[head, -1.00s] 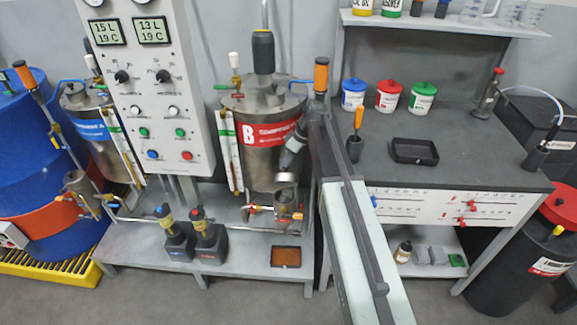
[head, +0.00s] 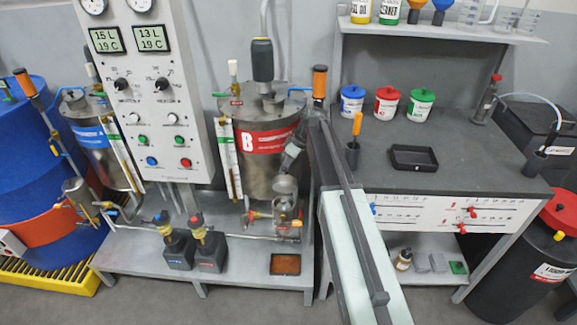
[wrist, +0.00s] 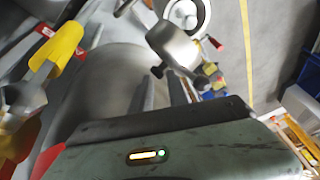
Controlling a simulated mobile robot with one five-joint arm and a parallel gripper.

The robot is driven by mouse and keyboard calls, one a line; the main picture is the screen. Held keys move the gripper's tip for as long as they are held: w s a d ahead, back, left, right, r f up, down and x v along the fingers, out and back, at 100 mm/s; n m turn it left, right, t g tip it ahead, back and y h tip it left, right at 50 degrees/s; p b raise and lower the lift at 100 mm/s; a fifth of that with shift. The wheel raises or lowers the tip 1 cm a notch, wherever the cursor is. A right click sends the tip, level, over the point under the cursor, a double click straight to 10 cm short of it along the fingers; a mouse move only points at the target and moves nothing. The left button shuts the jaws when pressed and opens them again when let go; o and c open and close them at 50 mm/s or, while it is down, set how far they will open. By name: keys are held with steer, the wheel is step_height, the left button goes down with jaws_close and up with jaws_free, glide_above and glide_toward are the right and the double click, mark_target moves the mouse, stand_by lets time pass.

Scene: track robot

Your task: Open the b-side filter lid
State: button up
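The b-side filter (head: 287,213) is a small metal cup low in front of the B tank (head: 258,175). Its round metal lid (head: 285,185) shows just above the cup, beneath my gripper (head: 293,154). In the wrist view the lid (wrist: 173,44) is a short grey drum with dark knobs at its near edge. Behind it is a pale ring (wrist: 188,14) with a dark middle, apparently the cup's mouth, so the lid looks tilted up off it. My gripper (wrist: 162,92) has its two fingers apart with nothing between them, just short of the lid's near side.
Red-handled valves (head: 252,215) and pipework sit beside the filter. Two dark pumps (head: 209,252) stand on the shelf to the left, and a brown tray (head: 285,264) lies below. The workbench (head: 465,165) is to the right.

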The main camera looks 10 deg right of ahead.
steer(key=p+v, duration=0.7)
steer(key=p, duration=0.2)
steer(key=shift+r, duration=0.4)
